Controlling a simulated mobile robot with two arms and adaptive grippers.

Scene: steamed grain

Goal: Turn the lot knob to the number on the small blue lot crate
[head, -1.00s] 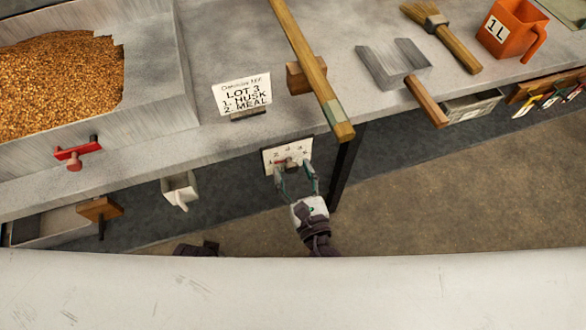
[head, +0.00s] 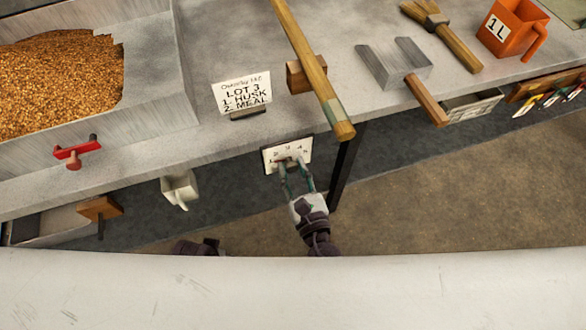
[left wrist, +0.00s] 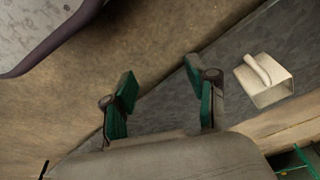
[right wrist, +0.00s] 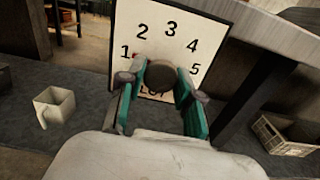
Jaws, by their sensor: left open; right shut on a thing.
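The lot dial plate (head: 288,153) hangs at the front edge of the bench; in the right wrist view its white face (right wrist: 172,48) carries the numbers 1 to 5 in an arc. The dark round lot knob (right wrist: 159,75) is at its middle. My right gripper (right wrist: 160,90) is shut on the knob, a finger on each side; it also shows in the head view (head: 294,172). My left gripper (left wrist: 161,95) is open and empty over the floor. I cannot make out a small blue lot crate.
A sign (head: 243,95) on the bench reads LOT 3, 1. HUSK, 2. MEAL. A wooden bar (head: 306,62) juts over the bench edge above the dial.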

